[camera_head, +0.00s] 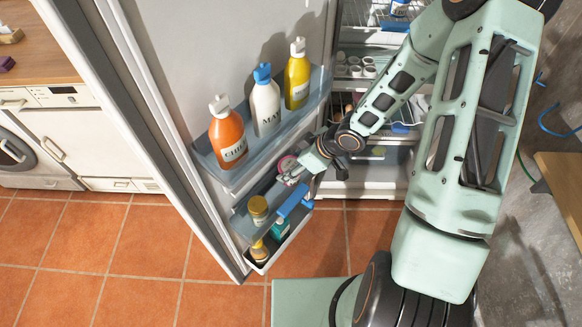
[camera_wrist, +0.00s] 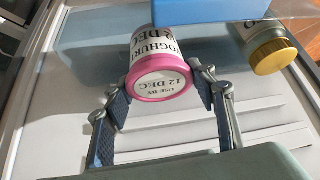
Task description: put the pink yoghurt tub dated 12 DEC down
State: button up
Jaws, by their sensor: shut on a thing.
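The pink-lidded yoghurt tub (camera_wrist: 160,82) is between the fingers of my gripper (camera_wrist: 163,88) in the wrist view. Its lid faces the camera and reads "USE BY 12 DEC"; its white side reads "YOGHURT". My gripper is shut on it, one finger on each side. In the head view my gripper (camera_head: 291,176) is at the upper end of the open fridge door's lower shelf (camera_head: 240,228). A little of the pink tub (camera_head: 287,163) shows there, partly hidden by the gripper. I cannot tell whether the tub touches the shelf.
A yellow-lidded jar (camera_head: 258,208) and a blue item (camera_head: 295,198) are on the lower door shelf, near my gripper. Orange (camera_head: 227,138), white (camera_head: 265,104) and yellow (camera_head: 297,76) bottles stand on the shelf above. The fridge interior (camera_head: 370,185) is behind my arm.

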jog(key=shift+f+b, duration=0.45)
jog(key=shift+f, duration=0.1)
jog(key=o, duration=1.2)
jog(key=shift+o, duration=0.2)
jog(key=shift+r, duration=0.25)
jog(key=p+v, duration=0.8)
jog(key=v, duration=0.4)
jog(key=shift+r+p, duration=0.35)
jog(key=shift+r, duration=0.05)
